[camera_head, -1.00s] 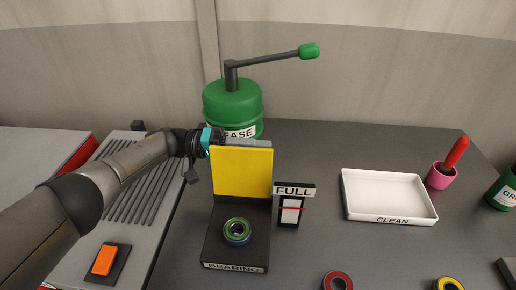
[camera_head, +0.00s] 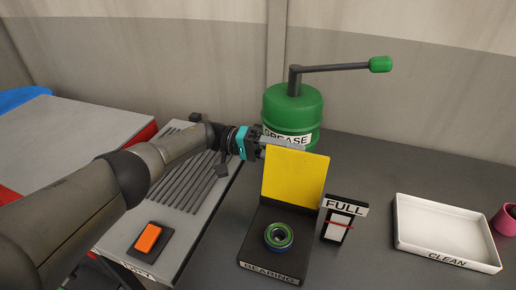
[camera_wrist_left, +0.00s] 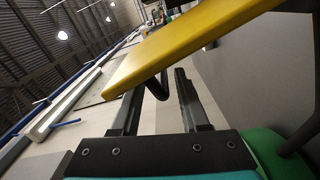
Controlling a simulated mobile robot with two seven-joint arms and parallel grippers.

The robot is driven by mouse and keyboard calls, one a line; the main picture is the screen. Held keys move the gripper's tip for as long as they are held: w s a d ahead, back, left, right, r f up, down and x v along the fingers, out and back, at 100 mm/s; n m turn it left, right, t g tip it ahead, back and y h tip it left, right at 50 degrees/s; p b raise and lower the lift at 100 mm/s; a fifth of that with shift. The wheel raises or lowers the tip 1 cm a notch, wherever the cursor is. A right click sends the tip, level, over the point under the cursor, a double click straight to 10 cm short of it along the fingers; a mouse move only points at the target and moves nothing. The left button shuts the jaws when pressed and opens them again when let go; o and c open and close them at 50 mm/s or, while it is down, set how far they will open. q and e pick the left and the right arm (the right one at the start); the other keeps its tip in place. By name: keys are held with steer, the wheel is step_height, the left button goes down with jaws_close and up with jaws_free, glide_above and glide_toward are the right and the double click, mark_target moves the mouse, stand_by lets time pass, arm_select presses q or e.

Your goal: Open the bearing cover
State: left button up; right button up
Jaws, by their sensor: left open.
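The yellow bearing cover (camera_head: 293,177) stands raised, nearly upright, at the back of the black bearing base (camera_head: 252,238). A bearing (camera_head: 279,236) with a green and blue ring sits on the base, uncovered. My left gripper (camera_head: 282,143) is behind the top edge of the cover; its fingers are partly hidden there. In the left wrist view the two dark fingers (camera_wrist_left: 158,100) are apart with nothing clamped between them, and the yellow cover (camera_wrist_left: 185,40) crosses close in front of them. My right gripper is not in view.
A green grease drum (camera_head: 292,112) with a lever handle (camera_head: 335,68) stands just behind the cover. A FULL gauge (camera_head: 340,226) stands right of the base. A white CLEAN tray (camera_head: 440,225) is farther right. An orange button (camera_head: 148,238) is at left.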

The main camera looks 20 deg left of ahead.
arm_select(q)
steer(key=a+b, duration=0.5)
steer(key=a, duration=0.5)
steer(key=shift+w+a+b, duration=0.15)
steer(key=shift+a+b, duration=0.05)
steer(key=shift+b, duration=0.15)
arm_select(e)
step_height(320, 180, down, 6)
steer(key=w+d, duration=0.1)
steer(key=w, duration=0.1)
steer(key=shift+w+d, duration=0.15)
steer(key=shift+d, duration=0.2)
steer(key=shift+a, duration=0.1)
